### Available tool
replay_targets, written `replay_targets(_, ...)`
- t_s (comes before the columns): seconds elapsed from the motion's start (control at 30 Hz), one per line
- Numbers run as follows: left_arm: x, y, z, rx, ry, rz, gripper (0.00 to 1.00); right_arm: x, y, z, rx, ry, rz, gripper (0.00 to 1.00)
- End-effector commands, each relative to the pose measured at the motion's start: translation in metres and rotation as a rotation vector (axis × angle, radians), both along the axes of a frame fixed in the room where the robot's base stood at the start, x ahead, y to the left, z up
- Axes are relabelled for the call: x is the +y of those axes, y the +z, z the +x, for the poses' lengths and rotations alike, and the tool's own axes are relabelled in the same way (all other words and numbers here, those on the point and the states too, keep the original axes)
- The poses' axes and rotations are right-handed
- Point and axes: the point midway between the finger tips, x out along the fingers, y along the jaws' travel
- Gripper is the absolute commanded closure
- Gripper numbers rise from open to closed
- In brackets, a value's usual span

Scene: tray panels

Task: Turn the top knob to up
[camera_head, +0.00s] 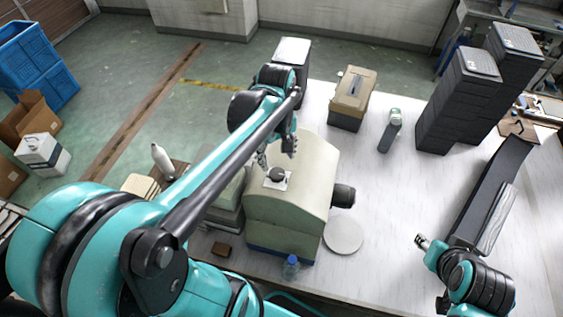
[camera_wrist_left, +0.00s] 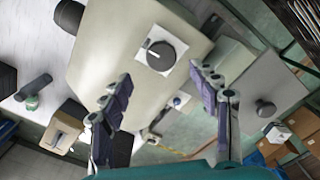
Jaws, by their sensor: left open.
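The top knob (camera_head: 277,174) is a round black dial on a white square plate, on the upper face of a beige housing (camera_head: 305,205). In the left wrist view the knob (camera_wrist_left: 160,56) lies just beyond the fingertips, with a pale mark near its left edge. My left gripper (camera_head: 275,152) is over the housing, close to the knob. In the left wrist view its two fingers (camera_wrist_left: 163,86) are spread, with nothing between them. My right gripper (camera_head: 422,241) is at the right of the table, far from the knob; its jaw state is unclear.
A black cylinder (camera_head: 343,196) sticks out of the housing's right side, near a white disc (camera_head: 343,235). A small bottle (camera_head: 291,267) stands in front. Dark stacked crates (camera_head: 460,95) and a brown-topped box (camera_head: 352,95) stand behind.

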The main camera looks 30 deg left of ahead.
Motion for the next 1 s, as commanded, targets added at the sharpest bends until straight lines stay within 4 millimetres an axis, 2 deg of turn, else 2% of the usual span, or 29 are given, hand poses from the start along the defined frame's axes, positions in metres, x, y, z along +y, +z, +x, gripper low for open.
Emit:
replay_targets(0.2,0.000,-0.037,0.000,0.000,-0.001,0.000,0.39,0.000,0.000,0.000,0.000,0.000,0.000,0.60)
replay_targets(0.33,0.000,-0.054,0.000,0.000,-0.001,0.000,0.39,0.000,0.000,0.000,0.000,0.000,0.000,0.60)
replay_targets(0.5,0.000,-0.063,0.000,0.000,-0.001,0.000,0.39,0.000,0.000,0.000,0.000,0.000,0.000,0.60)
replay_targets(0.73,0.000,-0.064,0.000,0.000,-0.001,0.000,0.39,0.000,0.000,0.000,0.000,0.000,0.000,0.60)
replay_targets(0.77,0.000,-0.064,0.000,0.000,-0.001,0.000,0.44,0.000,0.000,0.000,0.000,0.000,0.000,0.60)
replay_targets(0.93,0.000,-0.064,0.000,0.000,-0.001,0.000,0.89,0.000,0.000,0.000,0.000,0.000,0.000,0.60)
replay_targets(1.0,0.000,-0.064,0.000,-0.001,-0.001,-0.001,0.89,0.000,0.000,0.000,0.000,0.000,0.000,0.60)
